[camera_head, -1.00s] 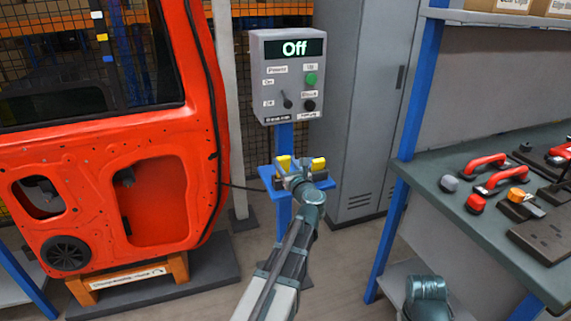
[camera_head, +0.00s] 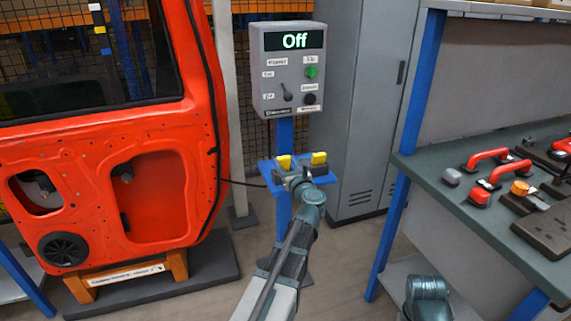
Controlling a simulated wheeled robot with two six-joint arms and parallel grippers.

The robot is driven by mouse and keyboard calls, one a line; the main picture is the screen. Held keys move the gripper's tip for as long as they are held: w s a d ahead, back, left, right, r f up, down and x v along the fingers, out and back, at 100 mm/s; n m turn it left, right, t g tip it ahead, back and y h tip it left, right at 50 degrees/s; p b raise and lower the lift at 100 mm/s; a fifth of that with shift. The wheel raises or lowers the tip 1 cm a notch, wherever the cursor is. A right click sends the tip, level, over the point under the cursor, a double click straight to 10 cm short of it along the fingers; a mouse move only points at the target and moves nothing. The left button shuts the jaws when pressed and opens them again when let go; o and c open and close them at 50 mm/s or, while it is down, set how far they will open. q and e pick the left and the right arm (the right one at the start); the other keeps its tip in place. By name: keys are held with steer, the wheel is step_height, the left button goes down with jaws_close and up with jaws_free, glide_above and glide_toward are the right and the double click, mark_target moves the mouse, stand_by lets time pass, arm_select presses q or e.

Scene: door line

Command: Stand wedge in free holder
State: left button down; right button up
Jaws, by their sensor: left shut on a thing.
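Two yellow wedges show at the small blue shelf on the stand below the control box. The left yellow wedge (camera_head: 284,162) is at the tips of my left gripper (camera_head: 296,178), which is shut on it. My gripper and wrist hide its lower part and any holder under it, so I cannot tell whether it is seated. The right yellow wedge (camera_head: 319,158) stands upright in a dark grey holder (camera_head: 321,170) on the blue shelf (camera_head: 332,179). My right gripper is out of view; only part of my right arm shows at the bottom right.
The grey control box (camera_head: 289,70) reads "Off" above the shelf. A red door (camera_head: 105,150) stands close on the left, with a cable running toward the shelf. A grey cabinet (camera_head: 365,100) is behind. The workbench (camera_head: 440,180) at right holds red-handled tools.

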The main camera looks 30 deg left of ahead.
arm_select(q)
steer(key=shift+f+b, duration=0.3)
steer(key=shift+f, duration=0.1)
steer(key=shift+c, duration=0.7)
jaws_free()
steer(key=v, duration=1.4)
steer(key=shift+r, duration=0.1)
